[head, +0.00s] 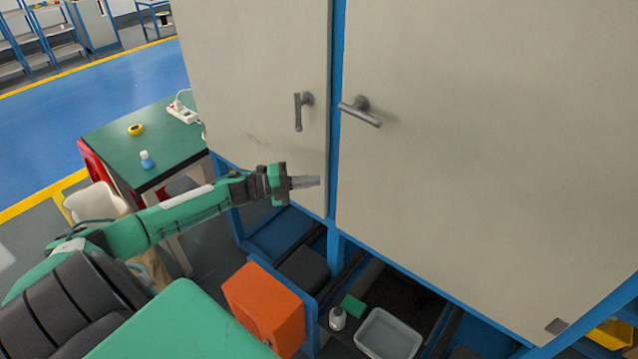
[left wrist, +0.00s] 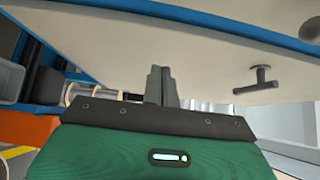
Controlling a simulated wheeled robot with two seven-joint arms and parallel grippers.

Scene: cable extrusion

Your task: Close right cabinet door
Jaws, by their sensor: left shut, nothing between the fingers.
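The right cabinet door (head: 490,150) is a large beige panel on a blue frame. It looks flush with the frame, with its grey handle (head: 361,110) tilted near the left edge. The left cabinet door (head: 255,75) has a grey handle (head: 303,110) standing nearly upright. My left gripper (head: 318,182) is shut and empty, in front of the lower right part of the left door, below both handles. I cannot tell whether it touches the door. In the left wrist view its fingers (left wrist: 160,85) are together, with a door panel and handle (left wrist: 257,80) beyond. My right gripper is not in view.
A green table (head: 115,140) with a tape roll (head: 136,129), a blue bottle (head: 147,160) and a power strip (head: 183,112) stands at the left. Below the cabinet are an orange box (head: 262,305), a grey bin (head: 388,334) and a white bottle (head: 337,319).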

